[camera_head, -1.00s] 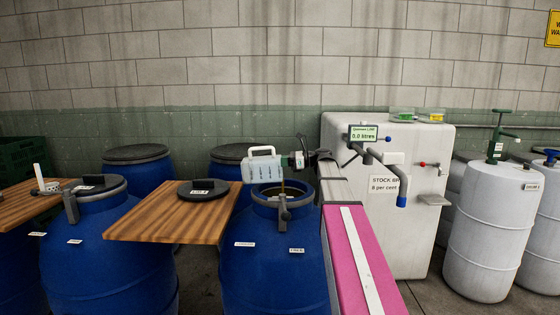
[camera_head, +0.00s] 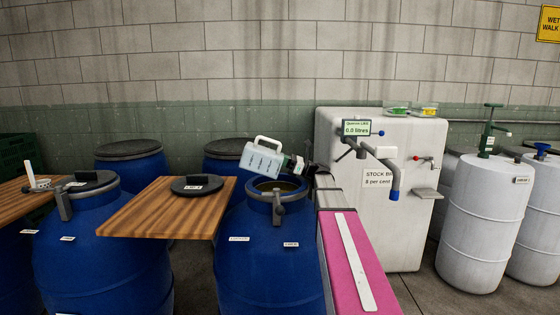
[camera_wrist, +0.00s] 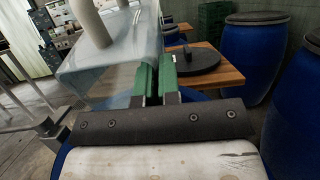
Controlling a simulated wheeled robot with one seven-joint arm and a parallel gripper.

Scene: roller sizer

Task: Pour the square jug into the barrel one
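The square jug (camera_head: 260,162) is a pale translucent container with a white handle on top. It is held in the air, tilted with its right end lower, above the back left of the mouth of an open blue barrel (camera_head: 262,255). The barrel's small labels are too small to read. My gripper (camera_head: 296,164) is at the jug's right side and holds it. In the wrist view the jug (camera_wrist: 115,65) lies against the green fingers of my gripper (camera_wrist: 156,80), which are close together; the exact grip is partly hidden. No stream shows from the jug.
A wooden board (camera_head: 170,218) with a black lid (camera_head: 196,185) lies left of the open barrel. Another blue barrel (camera_head: 98,255) stands further left. The white stock tank (camera_head: 370,240) with a tap and a "0.0 litres" display (camera_head: 357,127) stands right. White drums (camera_head: 484,225) are far right.

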